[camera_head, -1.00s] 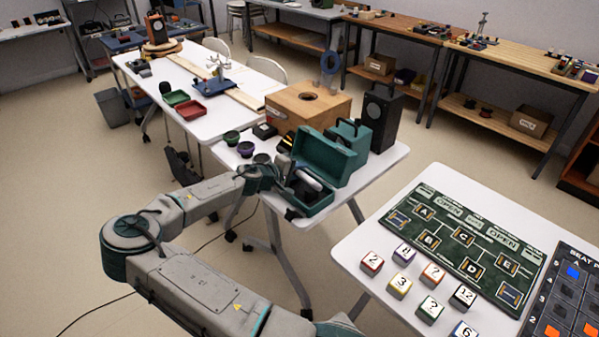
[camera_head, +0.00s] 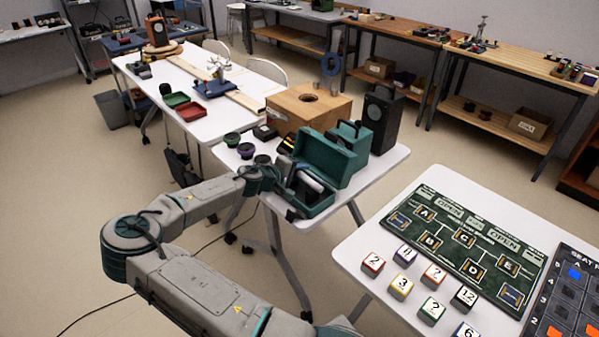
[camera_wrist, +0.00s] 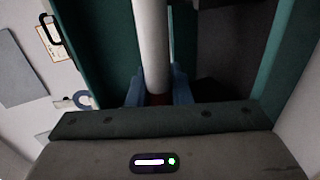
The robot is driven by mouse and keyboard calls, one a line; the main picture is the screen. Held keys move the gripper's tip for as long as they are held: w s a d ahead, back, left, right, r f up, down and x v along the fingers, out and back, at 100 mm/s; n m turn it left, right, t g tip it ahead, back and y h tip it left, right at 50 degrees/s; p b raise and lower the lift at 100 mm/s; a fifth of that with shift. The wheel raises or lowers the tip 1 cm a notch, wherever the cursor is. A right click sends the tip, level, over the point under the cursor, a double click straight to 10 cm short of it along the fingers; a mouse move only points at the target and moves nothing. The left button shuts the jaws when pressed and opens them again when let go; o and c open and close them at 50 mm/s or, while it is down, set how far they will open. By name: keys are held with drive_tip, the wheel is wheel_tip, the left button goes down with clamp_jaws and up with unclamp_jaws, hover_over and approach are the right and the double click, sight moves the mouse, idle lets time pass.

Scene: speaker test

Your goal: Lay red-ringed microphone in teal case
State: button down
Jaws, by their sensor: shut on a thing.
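The teal case (camera_head: 337,160) stands open on the white table, with its lid raised at the back. My gripper (camera_wrist: 165,92) is at the case opening and is shut on the microphone (camera_wrist: 150,40). The microphone has a pale grey cylindrical body, and a bit of red shows between the blue fingers. Its pale body also shows over the case in the head view (camera_head: 310,181). Teal case walls (camera_wrist: 98,50) lie on both sides of it in the wrist view. The microphone's far end and any contact with the case floor are hidden.
A wooden box (camera_head: 310,110) with a round hole and a black speaker (camera_head: 380,120) stand behind the case. Small dark bowls (camera_head: 246,150) sit to its left. A separate table at right holds a green board (camera_head: 465,245) and several numbered cubes.

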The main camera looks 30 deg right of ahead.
drive_tip(key=shift+s+a+f, duration=0.1)
drive_tip(key=shift+s+f, duration=0.1)
drive_tip(key=shift+f, duration=0.3)
drive_tip(key=shift+s+f, duration=0.2)
drive_tip(key=shift+f, duration=0.3)
drive_tip(key=c, duration=1.2)
unclamp_jaws()
drive_tip(key=shift+c, duration=0.2)
drive_tip(key=shift+a, duration=0.1)
drive_tip(key=r+v, duration=0.2)
drive_tip(key=v, duration=1.2)
drive_tip(key=shift+w+d, duration=0.25)
drive_tip(key=shift+w, duration=0.1)
